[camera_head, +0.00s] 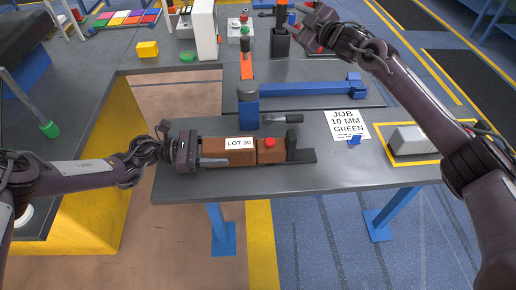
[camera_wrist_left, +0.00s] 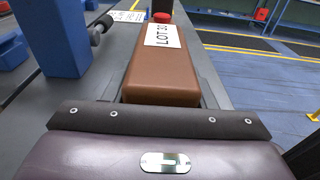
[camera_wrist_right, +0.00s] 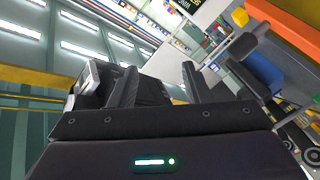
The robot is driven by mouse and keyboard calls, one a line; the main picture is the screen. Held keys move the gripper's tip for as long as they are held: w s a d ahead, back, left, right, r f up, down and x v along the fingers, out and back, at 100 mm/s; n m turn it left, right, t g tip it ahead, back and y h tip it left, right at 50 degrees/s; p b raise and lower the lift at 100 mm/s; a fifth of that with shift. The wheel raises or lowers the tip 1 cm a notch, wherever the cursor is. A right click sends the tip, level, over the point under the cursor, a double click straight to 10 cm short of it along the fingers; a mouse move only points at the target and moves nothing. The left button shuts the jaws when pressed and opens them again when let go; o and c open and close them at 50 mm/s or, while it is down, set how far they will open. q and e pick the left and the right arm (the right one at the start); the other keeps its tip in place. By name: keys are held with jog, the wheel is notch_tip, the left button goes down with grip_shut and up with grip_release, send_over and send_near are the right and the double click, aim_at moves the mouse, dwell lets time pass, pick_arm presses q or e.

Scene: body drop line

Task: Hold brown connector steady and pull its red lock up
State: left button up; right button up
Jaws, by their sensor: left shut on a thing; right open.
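The brown connector (camera_head: 218,158) lies along a dark fixture on the grey table, with a white LOT 30 label on top. It also shows in the left wrist view (camera_wrist_left: 163,75). The red lock (camera_head: 270,142) sits on top of the connector's right part; it shows at the far end in the left wrist view (camera_wrist_left: 162,17). My left gripper (camera_head: 202,160) is shut on the connector's left end, its fingers along the sides. My right gripper (camera_head: 311,24) is raised at the top, well away from the connector; in the right wrist view it is open and empty (camera_wrist_right: 158,88).
A blue post with a grey-handled clamp (camera_head: 249,108) stands just behind the connector. A JOB 10 MM GREEN sheet (camera_head: 347,124) and a grey block (camera_head: 411,139) in a yellow outline lie to the right. A blue bar (camera_head: 305,90) lies further back. The table's front edge is clear.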

jog(key=s+a+n+g+y, duration=0.25)
jog(key=s+a+n, duration=0.2)
jog(key=a, duration=0.55)
jog(key=s+a+n+g+y, duration=0.1)
jog(key=s+a+n+g, duration=0.3)
jog(key=a, duration=0.6)
jog(key=s+a+f+n+g+h, duration=0.2)
jog(key=s+a+f+n+g, duration=0.35)
jog(key=s, duration=0.45)
jog(key=n+g+h, duration=0.3)
jog(key=n+h, duration=0.4)
jog(key=h, duration=0.3)
send_near(270, 141)
jog(key=shift+f, duration=4.2)
